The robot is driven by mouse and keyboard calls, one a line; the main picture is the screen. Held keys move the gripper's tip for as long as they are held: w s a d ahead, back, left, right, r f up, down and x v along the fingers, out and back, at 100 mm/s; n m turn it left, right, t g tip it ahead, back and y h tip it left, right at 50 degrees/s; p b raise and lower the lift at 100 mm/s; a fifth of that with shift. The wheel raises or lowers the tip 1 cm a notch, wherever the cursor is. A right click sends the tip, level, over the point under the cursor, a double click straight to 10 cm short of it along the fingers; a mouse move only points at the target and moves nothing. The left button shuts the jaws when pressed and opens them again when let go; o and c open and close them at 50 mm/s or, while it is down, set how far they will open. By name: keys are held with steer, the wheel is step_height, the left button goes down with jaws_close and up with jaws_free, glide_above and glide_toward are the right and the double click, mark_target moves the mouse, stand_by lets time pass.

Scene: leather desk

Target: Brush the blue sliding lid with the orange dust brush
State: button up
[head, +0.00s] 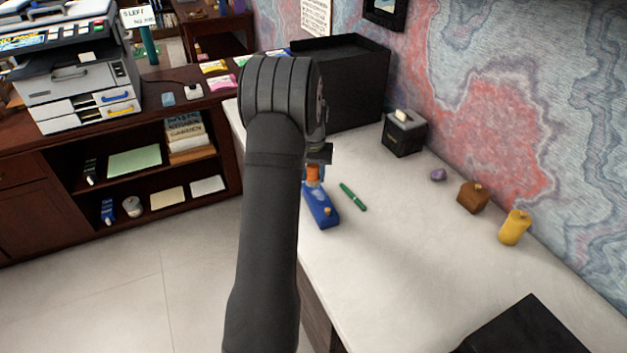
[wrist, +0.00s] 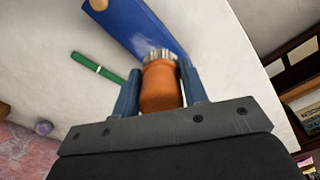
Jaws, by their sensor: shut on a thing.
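The orange dust brush (wrist: 160,88) is held between the two blue-grey fingers of my gripper (wrist: 160,95) in the wrist view. Its pale bristles point at the blue sliding lid (wrist: 137,24) and overlap its edge in the picture; I cannot tell whether they touch. The lid has a round tan knob at one end. In the head view the blue lid (head: 320,208) lies near the desk's left edge, with the orange brush (head: 313,174) just above its far end. My arm hides most of my gripper and part of the lid there.
A green pen (head: 353,197) lies right of the lid. A black box (head: 404,134), a purple lump (head: 438,174), a brown block (head: 473,197) and a yellow cylinder (head: 514,228) stand along the wall. A large black organizer (head: 352,88) stands behind. The desk's middle is clear.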

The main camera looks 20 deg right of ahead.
steer(key=shift+r, duration=1.85)
